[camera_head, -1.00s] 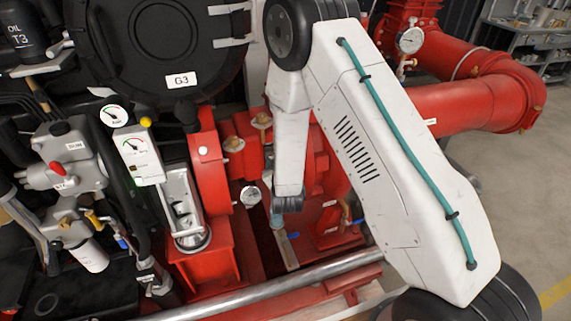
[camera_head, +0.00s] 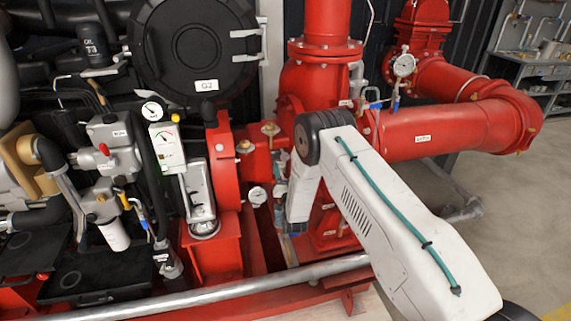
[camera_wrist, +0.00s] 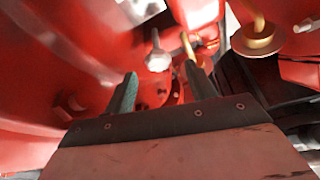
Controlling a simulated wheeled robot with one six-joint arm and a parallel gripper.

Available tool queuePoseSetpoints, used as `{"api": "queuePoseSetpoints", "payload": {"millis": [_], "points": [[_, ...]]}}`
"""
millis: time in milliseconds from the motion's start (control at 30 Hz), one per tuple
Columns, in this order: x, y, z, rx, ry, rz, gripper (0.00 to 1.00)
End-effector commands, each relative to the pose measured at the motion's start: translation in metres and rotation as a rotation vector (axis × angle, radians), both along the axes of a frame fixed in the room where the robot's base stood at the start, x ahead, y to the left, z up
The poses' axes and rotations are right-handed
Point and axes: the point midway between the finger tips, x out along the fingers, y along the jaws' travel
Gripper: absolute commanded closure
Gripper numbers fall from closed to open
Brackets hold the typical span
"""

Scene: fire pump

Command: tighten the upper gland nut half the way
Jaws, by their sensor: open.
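In the wrist view my gripper (camera_wrist: 160,72) is open, its two dark green fingers apart and pointing into the red pump housing. A pale grey hex nut (camera_wrist: 158,61) with a stud shows beyond the gap between the fingertips. It appears apart from both fingers. A thin brass-coloured rod or fitting (camera_wrist: 188,46) is beside it, near the right fingertip. I cannot tell for sure whether the grey nut is the upper gland nut. In the head view my arm hides most of the gland area, and the fingers cannot be made out clearly.
A brass round fitting (camera_wrist: 260,40) stands close right of the fingers. Open floor (camera_head: 510,220) lies to the right.

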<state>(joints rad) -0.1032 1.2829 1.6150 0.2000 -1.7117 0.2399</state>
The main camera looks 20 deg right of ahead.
Motion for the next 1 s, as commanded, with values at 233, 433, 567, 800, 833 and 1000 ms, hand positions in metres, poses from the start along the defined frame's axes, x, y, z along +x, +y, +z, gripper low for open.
{"api": "queuePoseSetpoints", "payload": {"millis": [233,433,567,800,833,1000], "points": [[0.033,-0.007,0.014,-0.001,-0.001,-0.004,0.44],[0.042,-0.007,0.017,-0.001,0.001,-0.003,0.44],[0.042,-0.006,0.017,-0.001,0.001,-0.001,0.44],[0.041,-0.004,0.017,-0.002,0.001,0.0,0.89],[0.041,-0.004,0.017,-0.002,0.002,0.0,0.89],[0.041,-0.004,0.016,0.004,0.002,0.0,0.89]]}}
